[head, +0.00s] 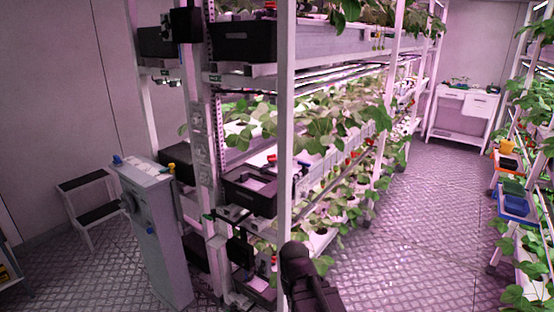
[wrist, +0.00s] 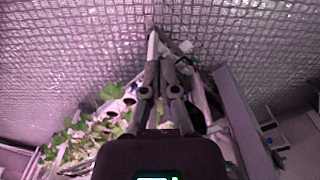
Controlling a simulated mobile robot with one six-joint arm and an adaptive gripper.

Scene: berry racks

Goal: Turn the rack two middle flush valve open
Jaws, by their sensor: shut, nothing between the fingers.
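A tall white plant rack (head: 285,130) with several tiers stands in the middle of the head view. My dark arm (head: 300,270) rises at the bottom of the head view, in front of the rack's lower end. My gripper (wrist: 160,65) shows in the wrist view, shut and empty, above the patterned floor.
A grey cabinet (head: 155,230) with blue and yellow fittings on top stands left of the rack. A step stool (head: 88,205) is behind it. Another planted rack (head: 517,205) lines the right side. The aisle floor (head: 430,220) between the racks is clear, with a white table (head: 462,110) at its far end.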

